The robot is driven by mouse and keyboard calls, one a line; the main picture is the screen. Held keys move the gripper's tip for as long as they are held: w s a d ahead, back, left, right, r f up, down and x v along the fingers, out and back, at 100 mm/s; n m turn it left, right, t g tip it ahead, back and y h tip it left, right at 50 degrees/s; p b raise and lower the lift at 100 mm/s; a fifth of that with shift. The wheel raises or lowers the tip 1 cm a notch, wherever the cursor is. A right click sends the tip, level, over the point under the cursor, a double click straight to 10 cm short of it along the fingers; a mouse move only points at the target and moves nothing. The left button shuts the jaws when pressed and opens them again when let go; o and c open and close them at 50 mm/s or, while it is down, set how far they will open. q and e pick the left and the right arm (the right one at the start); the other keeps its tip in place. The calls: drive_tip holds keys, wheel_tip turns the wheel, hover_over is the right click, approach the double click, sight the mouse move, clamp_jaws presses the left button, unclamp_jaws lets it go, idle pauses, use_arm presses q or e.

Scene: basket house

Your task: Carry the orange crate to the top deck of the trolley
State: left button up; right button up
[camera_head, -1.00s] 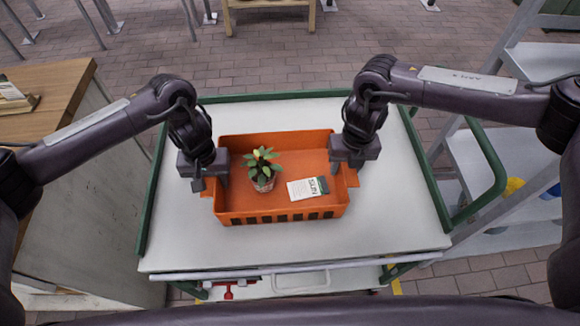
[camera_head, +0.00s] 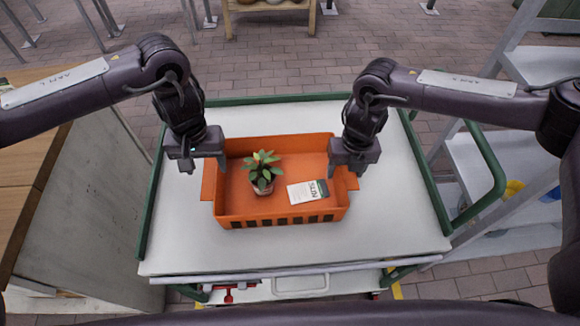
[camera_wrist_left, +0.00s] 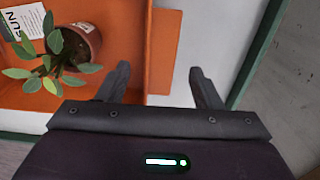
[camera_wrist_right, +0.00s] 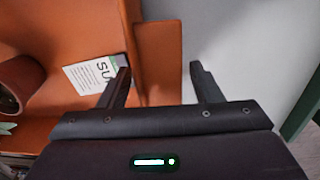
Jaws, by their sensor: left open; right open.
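The orange crate (camera_head: 240,212) sits on the white top deck of the trolley (camera_head: 390,230). It holds a small potted plant (camera_head: 262,170) and a white packet with a green end (camera_head: 305,192). My left gripper (camera_head: 207,168) is open and above the crate's left end. In the left wrist view its fingers (camera_wrist_left: 160,85) are either side of the crate's end ledge (camera_wrist_left: 160,50). My right gripper (camera_head: 356,170) is open at the crate's right end. In the right wrist view its fingers (camera_wrist_right: 160,85) straddle the end ledge (camera_wrist_right: 158,60); I cannot tell whether they touch it.
A wooden-topped counter (camera_head: 25,180) stands close on the left. A grey shelf rack (camera_head: 490,160) stands on the right, beside the trolley's green handle (camera_head: 485,205). The deck around the crate is clear. A wooden bench (camera_head: 270,8) is at the back.

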use_arm(q)
wheel_tip(320, 180, up, 4)
drive_tip(key=shift+f, duration=0.15)
use_arm(e)
drive_tip(key=shift+r, duration=0.15)
wheel_tip(320, 180, up, 12)
drive_tip(key=shift+d, duration=0.3)
idle(0.4)
